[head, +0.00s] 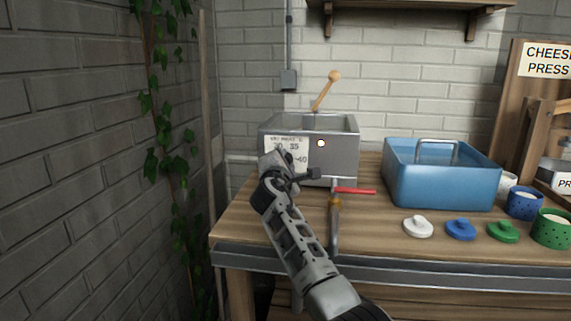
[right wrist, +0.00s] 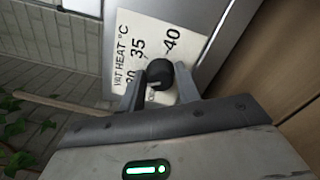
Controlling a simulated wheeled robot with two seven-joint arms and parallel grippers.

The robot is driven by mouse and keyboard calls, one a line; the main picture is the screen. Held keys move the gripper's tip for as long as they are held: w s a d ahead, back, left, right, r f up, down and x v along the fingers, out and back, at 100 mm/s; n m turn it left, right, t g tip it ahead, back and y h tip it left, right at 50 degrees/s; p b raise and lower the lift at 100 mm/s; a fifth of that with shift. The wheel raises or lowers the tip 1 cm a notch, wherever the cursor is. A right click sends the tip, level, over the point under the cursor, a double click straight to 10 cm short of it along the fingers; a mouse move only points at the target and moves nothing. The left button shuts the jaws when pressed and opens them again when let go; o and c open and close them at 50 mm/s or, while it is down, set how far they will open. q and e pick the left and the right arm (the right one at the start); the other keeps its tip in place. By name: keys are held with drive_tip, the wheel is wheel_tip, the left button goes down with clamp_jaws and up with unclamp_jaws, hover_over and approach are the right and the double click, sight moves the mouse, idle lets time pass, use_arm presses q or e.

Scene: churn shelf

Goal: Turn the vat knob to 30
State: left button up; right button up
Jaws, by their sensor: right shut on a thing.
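The vat (head: 338,150) is a grey metal box at the back left of the bench, with a white dial plate (head: 276,144) on its front. The plate also shows in the right wrist view (right wrist: 125,30), reading "VAT HEAT °C" with 30, 35 and 40. The dark round vat knob (right wrist: 161,71) sits between the fingers of my right gripper (right wrist: 159,84), which is shut on it. A small pale mark shows on the knob's lower left, but its exact setting is unclear. In the head view my right gripper (head: 283,160) hides the knob. My left gripper is out of view.
A red tap lever (head: 355,190) sticks out right of my gripper. A wooden-handled stirrer (head: 327,88) rises from the vat. A blue tub (head: 441,185), small lids (head: 461,229) and cups (head: 524,204) stand to the right. A brick wall and ivy are left.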

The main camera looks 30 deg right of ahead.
drive_tip(key=shift+f, duration=0.15)
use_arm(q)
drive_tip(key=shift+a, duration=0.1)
use_arm(e)
drive_tip(key=o, duration=0.9)
drive_tip(key=shift+o, duration=0.2)
drive_tip(key=shift+s+a, duration=0.35)
drive_tip(key=shift+s, duration=0.05)
drive_tip(key=p+v, duration=0.1)
drive_tip(key=v, duration=0.6)
drive_tip(key=shift+s+a+p, duration=0.1)
drive_tip(key=shift+s+p, duration=0.05)
drive_tip(key=shift+p, duration=0.15)
drive_tip(key=v, duration=0.6)
drive_tip(key=shift+s+a, duration=0.3)
drive_tip(key=shift+s, duration=0.1)
drive_tip(key=shift+s+a, duration=0.15)
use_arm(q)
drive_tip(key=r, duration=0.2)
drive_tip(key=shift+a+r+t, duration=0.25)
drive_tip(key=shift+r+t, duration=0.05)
use_arm(e)
drive_tip(key=shift+s, duration=0.1)
